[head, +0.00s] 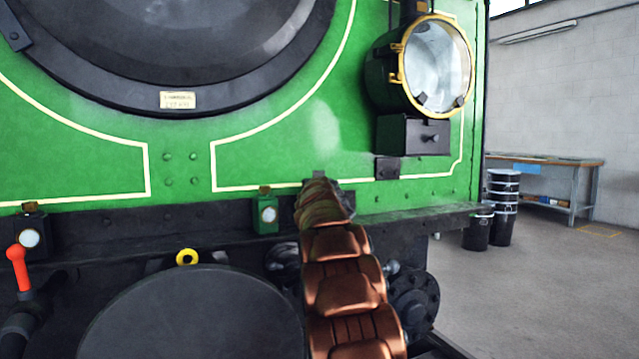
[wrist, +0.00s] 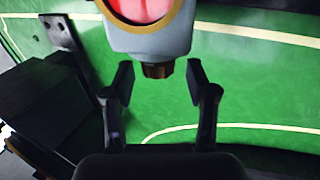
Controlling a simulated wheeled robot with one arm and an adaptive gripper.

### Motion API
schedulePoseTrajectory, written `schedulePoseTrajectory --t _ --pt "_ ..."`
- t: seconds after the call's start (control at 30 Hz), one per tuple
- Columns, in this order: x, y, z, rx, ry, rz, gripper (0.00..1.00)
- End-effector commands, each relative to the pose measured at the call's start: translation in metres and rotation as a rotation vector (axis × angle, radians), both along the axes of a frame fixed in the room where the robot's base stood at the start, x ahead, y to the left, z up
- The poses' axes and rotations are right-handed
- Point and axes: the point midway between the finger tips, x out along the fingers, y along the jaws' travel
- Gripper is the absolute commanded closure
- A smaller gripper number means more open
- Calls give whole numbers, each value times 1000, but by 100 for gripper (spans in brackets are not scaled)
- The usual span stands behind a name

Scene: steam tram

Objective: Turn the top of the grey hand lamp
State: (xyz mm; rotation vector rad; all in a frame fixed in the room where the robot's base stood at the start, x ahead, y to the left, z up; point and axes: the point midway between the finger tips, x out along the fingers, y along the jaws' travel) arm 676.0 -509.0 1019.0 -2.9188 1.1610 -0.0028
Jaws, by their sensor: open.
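The grey hand lamp (wrist: 150,42) shows at the top middle of the wrist view, upside down in the picture, with a red lens in a brass-coloured ring cut off by the upper edge. Its top is a small brown knob (wrist: 157,70) pointing down in the picture. My gripper (wrist: 160,78) is open, its two fingers on either side of the knob, with a visible gap at each side. I cannot tell whether the fingertips are level with the knob in depth. In the head view I cannot make out the grey lamp or the gripper's fingers; my copper-coloured arm covers that area.
The green tram front (head: 90,150) stands close ahead, with a large headlamp (head: 437,65) at upper right. A small green lamp (head: 265,214) sits left of my arm. Dark blocks (wrist: 50,110) fill the wrist view's left. Open floor (head: 540,290) lies at right.

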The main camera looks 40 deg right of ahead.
Motion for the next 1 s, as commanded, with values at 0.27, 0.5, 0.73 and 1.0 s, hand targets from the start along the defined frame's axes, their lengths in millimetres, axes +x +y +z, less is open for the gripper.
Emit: schedulePoseTrajectory --t 0.27,0.5,0.73,1.0 --pt "-20 16 0 1 4 -3 43" --pt "-36 31 0 -1 4 -5 43" --pt "-53 46 0 0 3 -5 43" --pt "-69 63 0 1 2 -3 43"
